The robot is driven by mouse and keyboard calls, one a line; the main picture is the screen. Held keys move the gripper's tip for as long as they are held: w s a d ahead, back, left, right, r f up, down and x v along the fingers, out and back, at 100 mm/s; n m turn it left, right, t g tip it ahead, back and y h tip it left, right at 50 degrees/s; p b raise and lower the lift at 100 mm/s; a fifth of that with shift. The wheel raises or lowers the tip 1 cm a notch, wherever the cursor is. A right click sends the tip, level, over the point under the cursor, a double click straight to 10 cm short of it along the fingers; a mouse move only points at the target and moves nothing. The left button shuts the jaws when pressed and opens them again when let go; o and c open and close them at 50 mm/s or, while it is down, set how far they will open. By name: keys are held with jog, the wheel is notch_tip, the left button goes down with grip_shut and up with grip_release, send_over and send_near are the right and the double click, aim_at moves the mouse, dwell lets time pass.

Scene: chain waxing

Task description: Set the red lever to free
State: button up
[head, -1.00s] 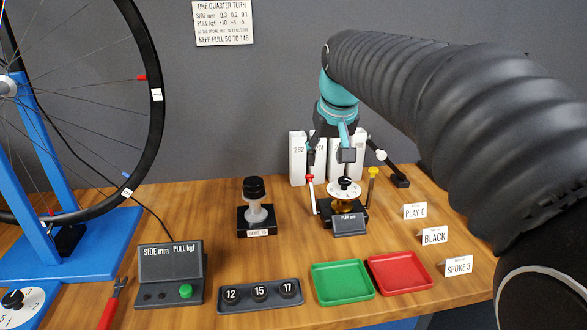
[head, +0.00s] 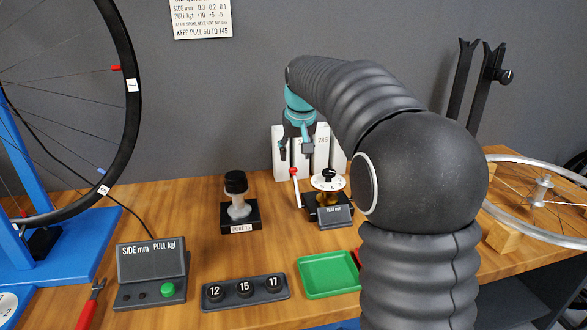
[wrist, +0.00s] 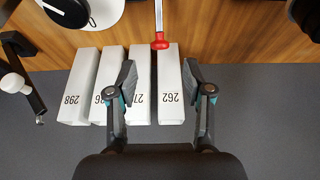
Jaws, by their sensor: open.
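The red lever, a pale rod with a red knob (head: 293,172), stands nearly upright at the left side of the black fixture (head: 315,212) with a white dial (head: 327,180). My gripper (head: 295,150) is open and empty, with fingers pointing down, above and behind the red knob in the head view. In the wrist view the red knob (wrist: 160,41) lies between the lines of my two fingers (wrist: 160,72), just beyond their tips, apparently not touching. The fixture's other lever is hidden by my arm in the head view.
White numbered boxes (head: 279,160) stand close behind the fixture, below my fingers in the wrist view (wrist: 82,85). A black-capped post (head: 238,205) stands left. A wheel (head: 540,205) lies right.

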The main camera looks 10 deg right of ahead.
aim_at(294, 169)
jog(key=x, duration=0.6)
jog(key=shift+b, duration=0.3)
grip_shut()
